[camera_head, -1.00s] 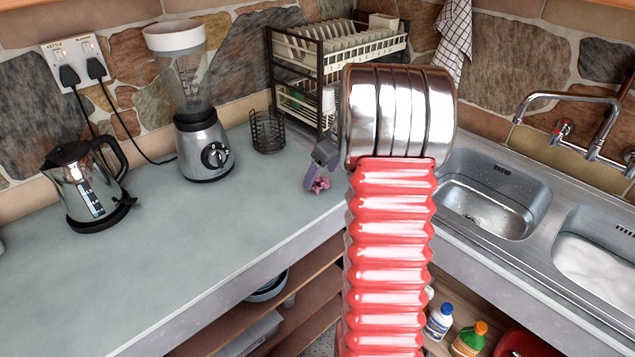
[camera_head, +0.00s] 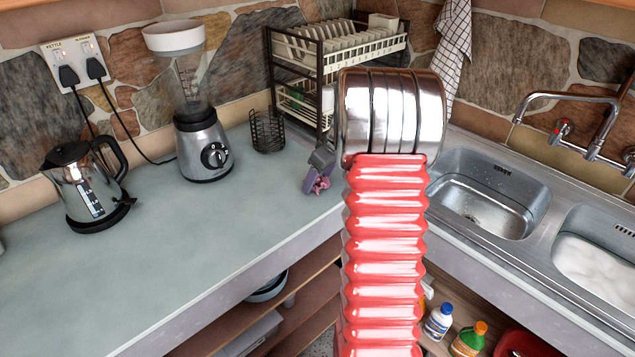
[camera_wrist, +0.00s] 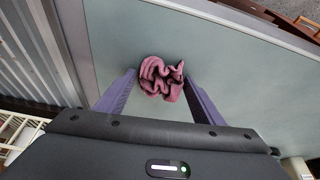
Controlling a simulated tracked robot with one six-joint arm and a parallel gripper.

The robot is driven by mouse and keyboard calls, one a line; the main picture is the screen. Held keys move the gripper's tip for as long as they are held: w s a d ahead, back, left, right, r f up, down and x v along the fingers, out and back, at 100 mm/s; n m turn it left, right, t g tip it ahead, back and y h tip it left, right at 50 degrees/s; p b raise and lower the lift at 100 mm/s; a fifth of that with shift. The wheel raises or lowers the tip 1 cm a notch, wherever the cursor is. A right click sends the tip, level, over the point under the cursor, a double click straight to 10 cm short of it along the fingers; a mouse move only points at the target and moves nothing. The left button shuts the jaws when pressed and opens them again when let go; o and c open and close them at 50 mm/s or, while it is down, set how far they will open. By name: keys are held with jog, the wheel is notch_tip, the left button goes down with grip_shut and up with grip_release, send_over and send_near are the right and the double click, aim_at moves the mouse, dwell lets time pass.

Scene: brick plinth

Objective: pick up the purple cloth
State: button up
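The purple cloth (camera_wrist: 162,78) is a crumpled pinkish-purple bundle on the pale grey-green counter (camera_wrist: 225,45). In the wrist view it lies between the tips of my gripper's two purple fingers (camera_wrist: 160,85), which stand apart on either side of it. My gripper is open. In the head view the cloth (camera_head: 321,185) shows as a small patch at the fingertips of my gripper (camera_head: 314,182), near the counter's corner by the sink. My red arm hides part of the counter behind it.
A wire holder (camera_head: 267,131) and a dish rack (camera_head: 330,55) stand close behind my gripper. A blender (camera_head: 203,145) and a kettle (camera_head: 84,185) stand to the left. The sink (camera_head: 490,190) is to the right. The front left counter (camera_head: 180,250) is clear.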

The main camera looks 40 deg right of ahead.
aim_at(319, 179)
jog(key=c, duration=0.8)
jog(key=shift+r, duration=0.1)
notch_tip(319, 179, up, 10)
jog(key=shift+f, duration=0.1)
dwell(0.4)
dwell(0.3)
jog(key=o, duration=0.5)
jog(key=c, duration=0.4)
